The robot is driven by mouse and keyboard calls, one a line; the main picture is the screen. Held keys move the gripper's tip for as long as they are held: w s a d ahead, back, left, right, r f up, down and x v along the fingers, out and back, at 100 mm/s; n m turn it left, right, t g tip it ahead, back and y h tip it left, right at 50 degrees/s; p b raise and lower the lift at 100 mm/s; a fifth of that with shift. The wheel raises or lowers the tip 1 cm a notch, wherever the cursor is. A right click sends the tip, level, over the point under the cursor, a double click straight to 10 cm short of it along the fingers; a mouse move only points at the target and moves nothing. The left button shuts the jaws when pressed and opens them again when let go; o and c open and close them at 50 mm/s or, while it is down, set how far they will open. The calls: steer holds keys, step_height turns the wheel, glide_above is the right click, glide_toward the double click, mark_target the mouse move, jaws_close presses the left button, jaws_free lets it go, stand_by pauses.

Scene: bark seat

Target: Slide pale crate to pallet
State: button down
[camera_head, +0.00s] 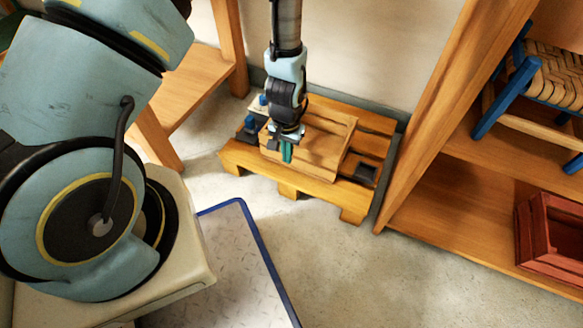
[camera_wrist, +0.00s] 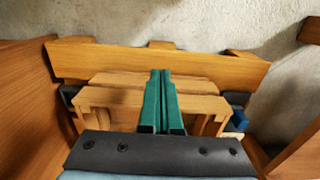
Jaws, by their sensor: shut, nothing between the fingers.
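The pale crate (camera_head: 325,143) is a light wooden slatted box on the orange wooden pallet (camera_head: 240,157), which stands on the floor against the wall. In the wrist view the crate (camera_wrist: 105,97) lies under and around my fingers, with the pallet (camera_wrist: 90,60) behind it. My gripper (camera_head: 287,152) has green fingers and is over the crate's near side. In the wrist view my gripper (camera_wrist: 161,75) shows its fingertips together with nothing between them. Whether the fingers touch the crate cannot be told. Part of the crate is hidden by my gripper and wrist.
A wooden shelf (camera_head: 440,205) stands close at the pallet's right, with a blue-framed woven chair (camera_head: 550,80) and a red crate (camera_head: 550,235). A wooden bench (camera_head: 190,82) is at the left. Small dark blue items (camera_head: 250,125) sit at the pallet's left.

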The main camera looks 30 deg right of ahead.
steer(key=f+b, duration=0.1)
steer(key=f, duration=0.2)
steer(key=w+d+f+b, duration=0.1)
steer(key=f+b, duration=0.1)
steer(key=f, duration=0.1)
steer(key=w+d+f+b, duration=0.1)
steer(key=f, duration=0.3)
steer(key=shift+d+b, duration=0.2)
steer(key=shift+b, duration=0.2)
steer(key=shift+w+d+r, duration=0.15)
steer(key=shift+w+d, duration=0.1)
steer(key=shift+d, duration=0.15)
